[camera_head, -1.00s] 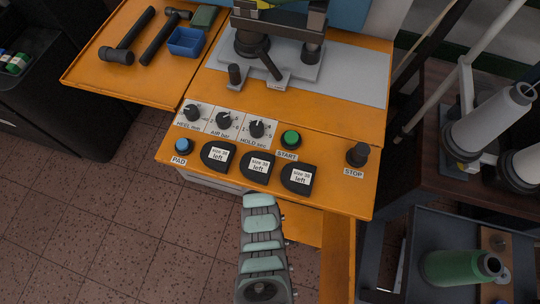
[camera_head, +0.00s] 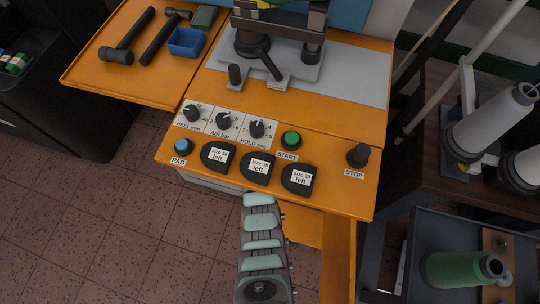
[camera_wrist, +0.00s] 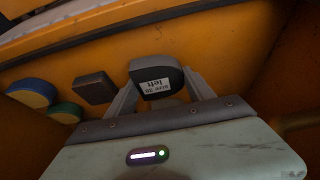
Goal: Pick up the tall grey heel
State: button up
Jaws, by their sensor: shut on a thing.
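In the wrist view a dark grey heel (camera_wrist: 143,72) with a white label reading "left" sits between the two fingers of my gripper (camera_wrist: 162,78). The fingers press on it from both sides. Its far side is hidden. I cannot tell whether it is clear of the surface. In the head view my arm reaches in from the bottom, but the gripper end and the held heel are hidden there. Three dark pieces, a left one (camera_head: 214,163), a middle one (camera_head: 253,174) and a right one (camera_head: 293,188), carry "left" labels on the orange bench's front.
Beside the held heel in the wrist view lie a dark grey block (camera_wrist: 95,88), a blue-topped yellow piece (camera_wrist: 32,92) and a green-and-blue piece (camera_wrist: 66,112). Orange panels (camera_wrist: 225,35) stand close around. The orange bench (camera_head: 345,205) has knobs and buttons.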

jog(key=c, duration=0.3)
